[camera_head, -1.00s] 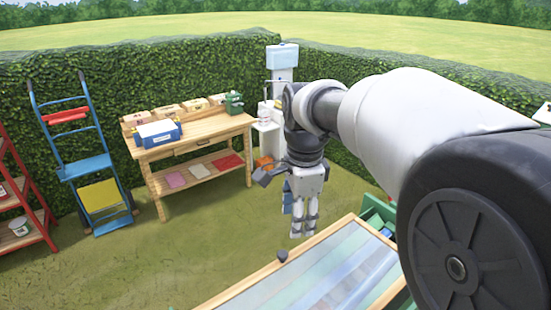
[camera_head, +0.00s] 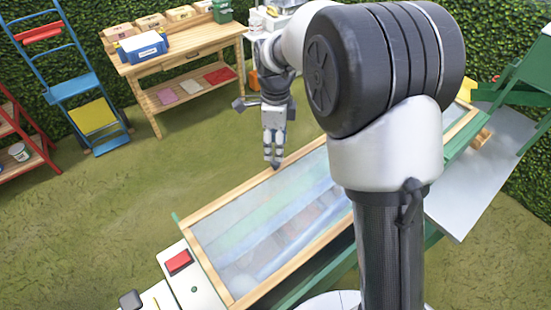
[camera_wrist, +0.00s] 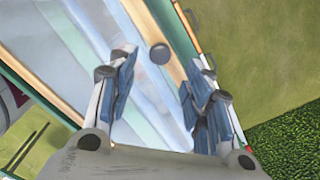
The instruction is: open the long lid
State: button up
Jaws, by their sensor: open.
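The long lid (camera_head: 262,227) is a clear pane in a pale wooden frame, lying flat and shut over a long green-sided box. It also shows in the wrist view (camera_wrist: 73,48). A dark round knob (camera_wrist: 159,54) sits near the lid's far long edge. I cannot tell the height gap; no grip shows.
A wooden bench (camera_head: 190,60) with a blue box stands at the back. A blue hand truck (camera_head: 72,85) and red shelf (camera_head: 22,155) are at the left. A panel with a red button (camera_head: 178,262) adjoins the lid's near end. The grass between is clear.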

notch_tip(320, 180, down, 6)
jog(key=shift+f, duration=0.1)
dwell(0.4)
grip_shut()
dwell(0.4)
